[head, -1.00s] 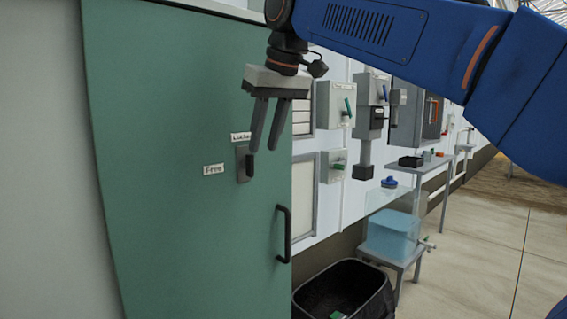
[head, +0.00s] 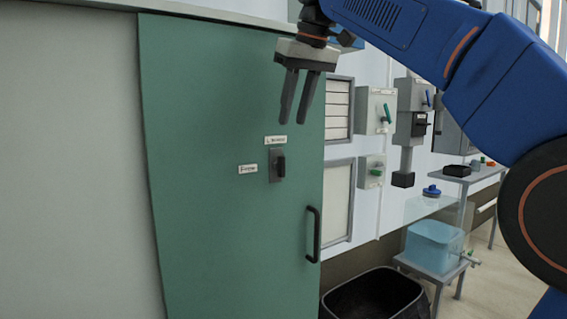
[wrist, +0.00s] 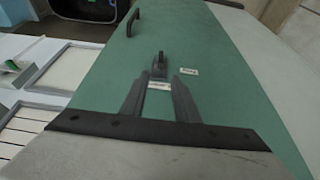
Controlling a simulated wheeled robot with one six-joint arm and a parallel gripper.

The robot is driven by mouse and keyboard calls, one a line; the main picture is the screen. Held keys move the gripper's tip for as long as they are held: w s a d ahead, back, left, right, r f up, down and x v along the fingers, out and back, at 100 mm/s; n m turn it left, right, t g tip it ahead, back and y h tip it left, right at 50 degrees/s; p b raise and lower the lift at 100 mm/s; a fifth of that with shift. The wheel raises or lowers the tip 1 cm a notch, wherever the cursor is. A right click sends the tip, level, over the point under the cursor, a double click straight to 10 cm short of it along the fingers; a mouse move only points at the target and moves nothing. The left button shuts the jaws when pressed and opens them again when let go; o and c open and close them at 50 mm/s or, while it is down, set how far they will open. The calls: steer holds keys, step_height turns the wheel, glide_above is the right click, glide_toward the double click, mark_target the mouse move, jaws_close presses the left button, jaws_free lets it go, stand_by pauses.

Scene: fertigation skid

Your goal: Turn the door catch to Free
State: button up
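The door catch (head: 278,166) is a dark knob on a grey plate on the green cabinet door (head: 215,90). Its knob stands upright, in line with the label above it, which appears to read Locked (head: 276,141). The Free label (head: 248,169) is to its left. My gripper (head: 294,120) is open and empty, pointing down, above the catch in the head view. In the wrist view the catch (wrist: 159,68) lies beyond and between the two fingertips (wrist: 158,84). I see no contact with it.
A black door handle (head: 313,234) is below right of the catch. A black bin (head: 375,297) stands on the floor right of the door. Wall boxes with green levers (head: 376,112) and a blue water tank (head: 433,245) are further right.

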mark_target(283, 157)
steer(key=x, duration=1.3)
steer(key=shift+f, duration=0.3)
jaws_close()
